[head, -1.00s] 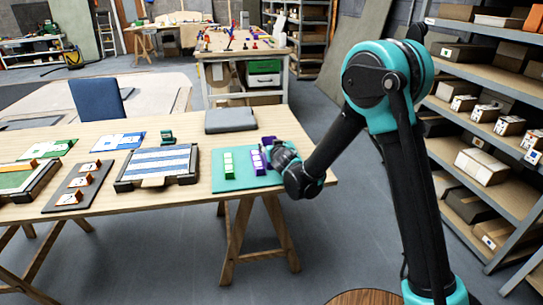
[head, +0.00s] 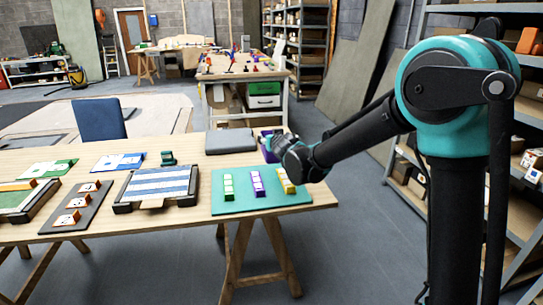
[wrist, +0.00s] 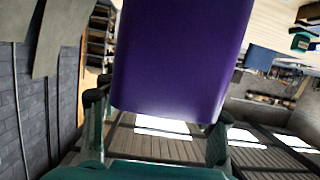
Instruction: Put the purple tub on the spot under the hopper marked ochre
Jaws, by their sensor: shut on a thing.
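The purple tub (wrist: 180,55) fills the upper middle of the wrist view, held between the two fingers of my gripper (wrist: 155,118). In the head view the tub (head: 268,152) shows only in part, beside my gripper (head: 277,143), beyond the green mat at the table's right end. My gripper is shut on the tub, hiding some of it. I cannot make out a hopper marked ochre, or the spot under one, in either view.
The green mat (head: 225,208) bears rows of green, purple and yellow blocks. A grey closed case (head: 230,141) lies left of the tub. A blue-and-white striped panel (head: 158,182) and a dark tray (head: 68,218) lie farther left. A bench (head: 215,72) with small coloured things stands behind.

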